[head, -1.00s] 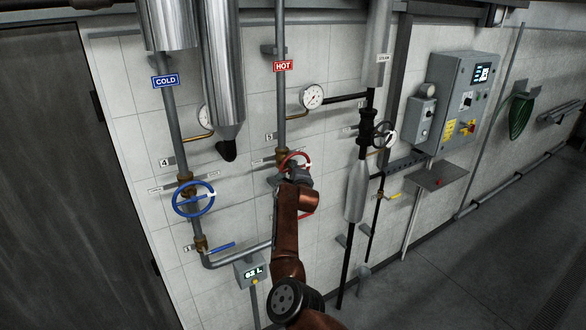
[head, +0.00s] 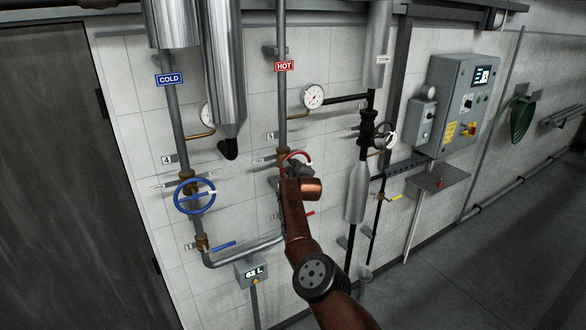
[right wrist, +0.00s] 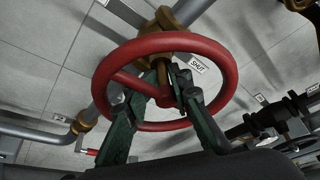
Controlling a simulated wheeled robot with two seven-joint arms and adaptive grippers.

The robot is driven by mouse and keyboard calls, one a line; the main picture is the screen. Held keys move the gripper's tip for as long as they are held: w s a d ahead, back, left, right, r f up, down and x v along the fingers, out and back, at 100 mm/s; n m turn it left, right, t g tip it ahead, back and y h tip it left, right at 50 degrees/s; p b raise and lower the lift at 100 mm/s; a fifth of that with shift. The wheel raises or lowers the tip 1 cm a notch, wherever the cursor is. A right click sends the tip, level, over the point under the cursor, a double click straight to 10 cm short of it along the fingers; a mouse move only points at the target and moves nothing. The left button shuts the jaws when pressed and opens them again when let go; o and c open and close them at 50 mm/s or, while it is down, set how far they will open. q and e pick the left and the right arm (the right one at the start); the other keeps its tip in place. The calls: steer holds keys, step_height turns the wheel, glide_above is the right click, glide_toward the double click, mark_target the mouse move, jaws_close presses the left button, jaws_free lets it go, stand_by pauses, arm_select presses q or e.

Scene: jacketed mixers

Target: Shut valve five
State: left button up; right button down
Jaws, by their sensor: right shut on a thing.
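Valve five is the red handwheel (head: 300,156) on the pipe under the HOT sign, beside the tag with a 5 (head: 270,136). My right gripper (head: 297,172) is at the wheel and covers much of it in the head view. In the right wrist view the red wheel (right wrist: 228,75) fills the middle, with a brass valve body behind it. The two dark green fingers of my right gripper (right wrist: 152,92) reach across the wheel near its hub and spokes, shut on it. A SHUT tag (right wrist: 197,66) shows behind the rim. My left gripper is not in view.
A blue handwheel (head: 194,196) is on the COLD pipe to the left. A pressure gauge (head: 312,96) is above right of the red wheel. The floor at right is clear.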

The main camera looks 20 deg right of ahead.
steer(key=shift+f, duration=0.5)
steer(key=c, duration=2)
jaws_free()
steer(key=shift+r, duration=0.1)
steer(key=shift+o, duration=0.2)
steer(key=shift+d+r, duration=0.15)
steer(key=shift+s+r, duration=0.3)
steer(key=shift+r, duration=0.25)
steer(key=shift+s+r, duration=0.1)
steer(key=shift+s, duration=0.15)
steer(key=shift+s+a, duration=0.2)
steer(key=shift+s, duration=0.45)
steer(key=v, duration=0.9)
steer(key=shift+s+f, duration=0.2)
steer(key=shift+f, duration=0.1)
